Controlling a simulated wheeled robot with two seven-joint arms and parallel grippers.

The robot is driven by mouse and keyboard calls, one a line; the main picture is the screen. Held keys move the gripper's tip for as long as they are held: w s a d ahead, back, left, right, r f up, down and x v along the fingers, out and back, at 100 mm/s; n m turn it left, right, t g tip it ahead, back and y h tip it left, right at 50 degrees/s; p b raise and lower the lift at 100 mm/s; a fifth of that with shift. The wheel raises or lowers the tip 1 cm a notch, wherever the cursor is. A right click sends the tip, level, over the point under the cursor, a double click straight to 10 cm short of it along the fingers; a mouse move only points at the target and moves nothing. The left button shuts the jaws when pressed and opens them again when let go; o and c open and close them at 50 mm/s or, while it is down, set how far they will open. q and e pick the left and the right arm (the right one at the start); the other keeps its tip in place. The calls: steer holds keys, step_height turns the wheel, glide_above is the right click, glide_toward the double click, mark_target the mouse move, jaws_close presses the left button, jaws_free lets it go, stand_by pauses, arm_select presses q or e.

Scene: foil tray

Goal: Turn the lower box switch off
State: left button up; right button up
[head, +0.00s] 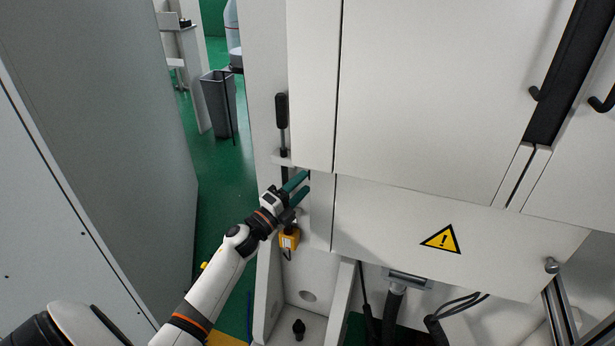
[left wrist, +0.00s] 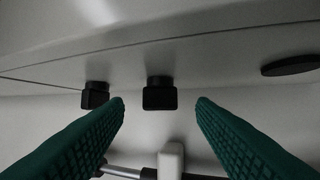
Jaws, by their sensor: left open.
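My left gripper (head: 305,183) is at the narrow left side of the white cabinet, its green fingers apart with nothing seen between them. In the left wrist view the open fingers (left wrist: 160,101) point at a pale panel. One black square knob (left wrist: 160,93) lies between and beyond the fingertips; another black knob (left wrist: 95,95) is beside the left fingertip. I cannot tell which of these, if either, is the lower box switch, or its position. A yellow box-like part (head: 289,240) hangs just below the gripper in the head view. My right gripper is not in view.
A black upright handle (head: 282,110) is above the gripper. The cabinet's lower panel (head: 375,215) carries a yellow warning sign (head: 441,239). A grey panel (head: 120,120) stands at left, with green floor between. A white block (left wrist: 171,160) is low in the wrist view.

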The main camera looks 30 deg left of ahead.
mark_target(310, 177)
arm_select(q)
steer(key=shift+x, duration=1.5)
steer(key=shift+c, duration=0.2)
steer(key=c, duration=0.9)
steer(key=shift+r+p, duration=0.15)
steer(key=shift+p, duration=0.35)
steer(key=shift+c, duration=0.2)
steer(key=n+g+p, duration=0.1)
steer(key=g+p, duration=0.2)
steer(key=p, duration=0.6)
steer(key=shift+y, duration=0.4)
